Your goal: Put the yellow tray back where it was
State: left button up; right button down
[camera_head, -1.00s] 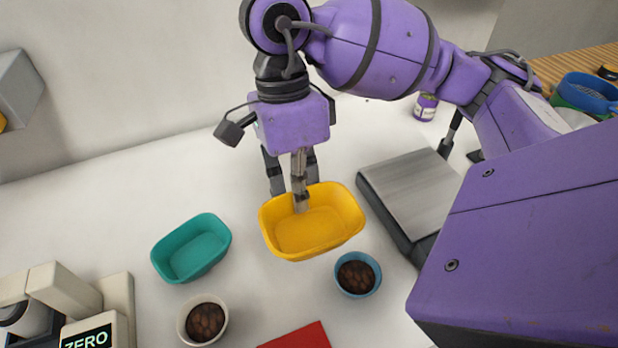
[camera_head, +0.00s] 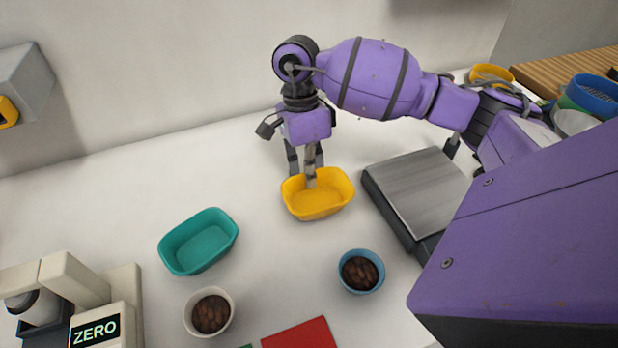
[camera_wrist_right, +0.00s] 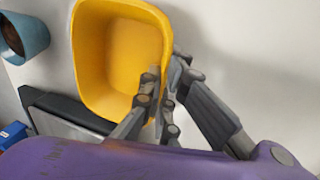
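The yellow tray (camera_head: 333,207) is at the back middle of the white worktop, just left of the flat metal-topped scale. I cannot tell whether it touches the worktop. My right gripper (camera_head: 311,180) is at the tray's far wall, pointing down, with one finger inside the tray and another outside. In the right wrist view the tray (camera_wrist_right: 110,55) fills the upper left, and the gripper fingers (camera_wrist_right: 160,100) pinch its rim. My left gripper is not in view.
The scale (camera_head: 415,190) stands close right of the tray. A teal tray (camera_head: 199,243), a white bowl (camera_head: 209,312) and a blue bowl (camera_head: 361,272), both bowls with brown contents, stand nearer. A red flat thing (camera_head: 300,336) lies in front. The worktop between the trays is clear.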

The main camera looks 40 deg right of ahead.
jog(key=shift+f, duration=0.75)
jog(key=shift+f, duration=0.1)
jog(key=c, duration=2.5)
grip_release()
jog(key=shift+f, duration=0.15)
jog(key=o, duration=0.5)
jog(key=v, duration=1.2)
jog(key=shift+r+b, duration=0.25)
jog(key=shift+b, duration=0.15)
